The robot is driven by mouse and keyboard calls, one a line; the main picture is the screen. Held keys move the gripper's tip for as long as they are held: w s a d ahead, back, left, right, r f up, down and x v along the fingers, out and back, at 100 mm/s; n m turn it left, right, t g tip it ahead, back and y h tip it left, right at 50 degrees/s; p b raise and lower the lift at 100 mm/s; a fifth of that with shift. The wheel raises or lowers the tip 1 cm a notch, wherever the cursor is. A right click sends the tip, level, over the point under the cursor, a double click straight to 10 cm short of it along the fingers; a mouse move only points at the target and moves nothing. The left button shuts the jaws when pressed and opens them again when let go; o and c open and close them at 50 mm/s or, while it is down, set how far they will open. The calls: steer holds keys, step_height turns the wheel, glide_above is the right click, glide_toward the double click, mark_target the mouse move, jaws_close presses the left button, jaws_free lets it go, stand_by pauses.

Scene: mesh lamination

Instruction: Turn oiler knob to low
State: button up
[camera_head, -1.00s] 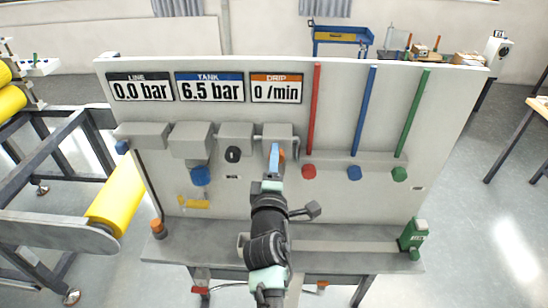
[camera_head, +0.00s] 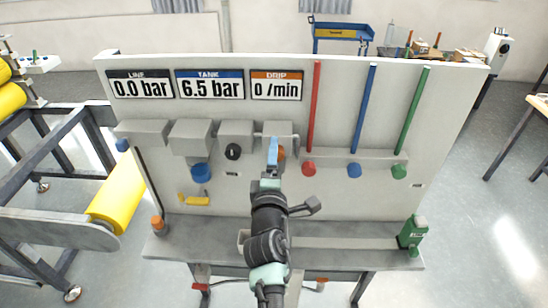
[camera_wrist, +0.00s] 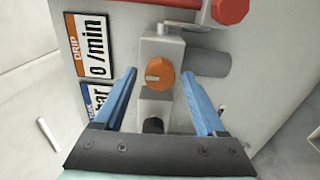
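The oiler knob appears to be the orange round knob (camera_wrist: 159,74) with a pale pointer mark, on a grey block below the DRIP display (camera_head: 277,86), which reads 0 /min. In the head view the orange knob (camera_head: 281,153) is mostly hidden behind my gripper (camera_head: 272,150). In the wrist view my gripper (camera_wrist: 160,85) is open, its two blue fingers on either side of the knob with visible gaps. The fingers do not appear to touch it. Any low mark around the knob is too small to read.
A black knob (camera_head: 233,151) and a blue knob (camera_head: 201,172) sit left of it. Red (camera_head: 309,168), blue (camera_head: 354,170) and green (camera_head: 399,171) knobs sit right. A yellow lever (camera_head: 196,200) is lower left; a green device (camera_head: 412,233) stands on the right of the ledge.

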steer(key=s+p, duration=0.1)
steer(key=s, duration=1.2)
steer(key=shift+p, duration=0.4)
